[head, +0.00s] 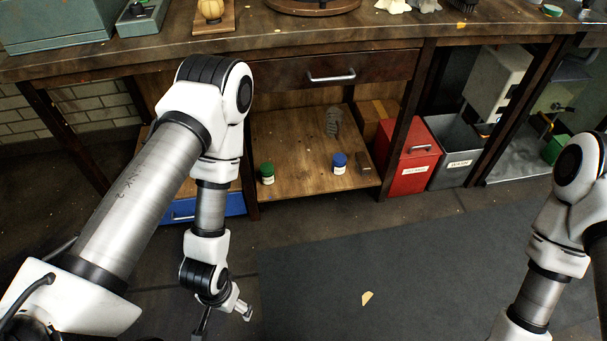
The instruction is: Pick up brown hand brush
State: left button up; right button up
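I cannot clearly make out the brown hand brush. A dark object with a brush-like edge (489,8) is cut off by the top edge, on the workbench at the right. A small brown block (363,162) lies on the lower shelf, too small to identify. My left gripper (223,318) hangs low over the floor in front of the bench, partly cut off by the bottom edge. Its fingers look spread, with nothing seen between them. It is well apart from both objects. My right arm comes in at the right, but its gripper is out of frame.
The wooden workbench (300,47) spans the top, with a closed drawer (330,72). The lower shelf (300,170) holds a green-lidded jar (267,174) and a blue-lidded jar (339,163). A red bin (408,160) and grey bin (460,150) stand right. The dark mat (440,260) is mostly clear.

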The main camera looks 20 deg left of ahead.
aim_at(363, 164)
jog(key=i+z, duration=0.35)
jog(key=i, duration=0.2)
jog(key=i+z, duration=0.35)
jog(key=i, duration=0.25)
